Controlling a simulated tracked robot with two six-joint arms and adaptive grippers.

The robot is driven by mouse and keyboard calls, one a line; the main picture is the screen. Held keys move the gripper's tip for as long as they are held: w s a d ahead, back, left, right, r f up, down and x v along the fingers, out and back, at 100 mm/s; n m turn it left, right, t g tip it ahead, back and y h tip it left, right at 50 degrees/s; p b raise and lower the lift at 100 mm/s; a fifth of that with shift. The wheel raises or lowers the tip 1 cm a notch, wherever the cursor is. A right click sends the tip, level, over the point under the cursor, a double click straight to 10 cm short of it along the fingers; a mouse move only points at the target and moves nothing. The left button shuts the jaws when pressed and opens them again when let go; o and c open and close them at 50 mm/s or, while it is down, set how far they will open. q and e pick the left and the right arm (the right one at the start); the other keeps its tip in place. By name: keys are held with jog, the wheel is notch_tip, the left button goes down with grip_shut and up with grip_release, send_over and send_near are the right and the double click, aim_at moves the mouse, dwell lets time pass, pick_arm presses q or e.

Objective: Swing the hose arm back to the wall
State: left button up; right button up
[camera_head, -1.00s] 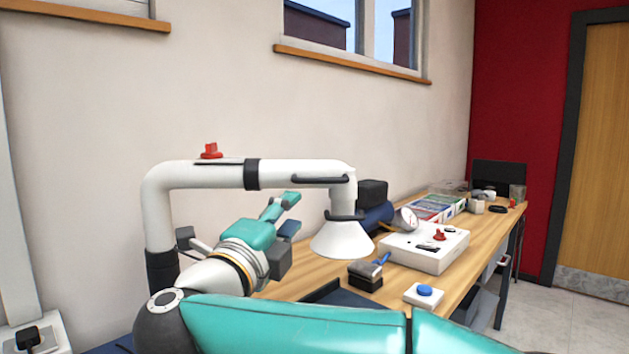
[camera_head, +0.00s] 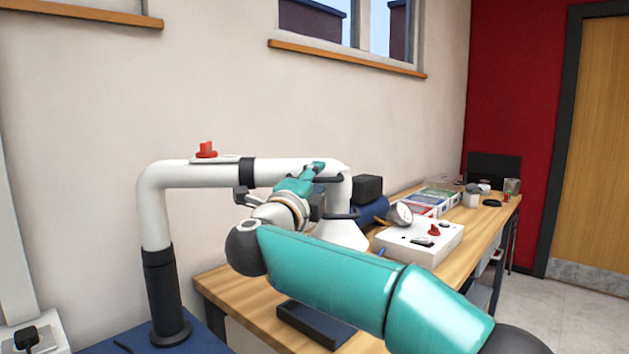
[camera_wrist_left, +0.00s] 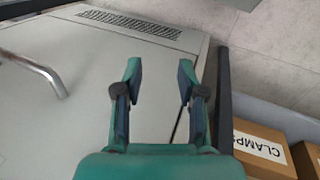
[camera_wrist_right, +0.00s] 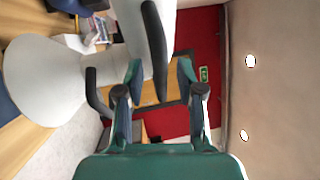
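The white hose arm (camera_head: 205,173) rises from a black post (camera_head: 162,290) at the left and runs right along the wall to a hood (camera_head: 345,233). It has a red knob (camera_head: 206,150) and a black band. My right gripper (camera_head: 318,170) is at the arm's hood end, partly covering it. In the right wrist view its fingers (camera_wrist_right: 160,75) are open, with a black bar handle (camera_wrist_right: 153,45) between them; I cannot tell whether they touch. A second black handle (camera_wrist_right: 95,95) is beside the hood (camera_wrist_right: 45,80). My left gripper (camera_wrist_left: 158,85) is open and empty, seen only in the left wrist view.
The wooden workbench (camera_head: 240,297) carries a white box with a red knob (camera_head: 420,243), a gauge (camera_head: 400,214) and trays (camera_head: 440,200). The wall stands behind the hose arm. A grey cabinet (camera_wrist_left: 60,110) and a CLAMPS box (camera_wrist_left: 262,150) are near my left gripper.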

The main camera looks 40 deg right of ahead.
jog(key=shift+c, duration=0.3)
grip_shut()
jog(key=shift+a+f, duration=0.1)
jog(key=shift+w, duration=0.1)
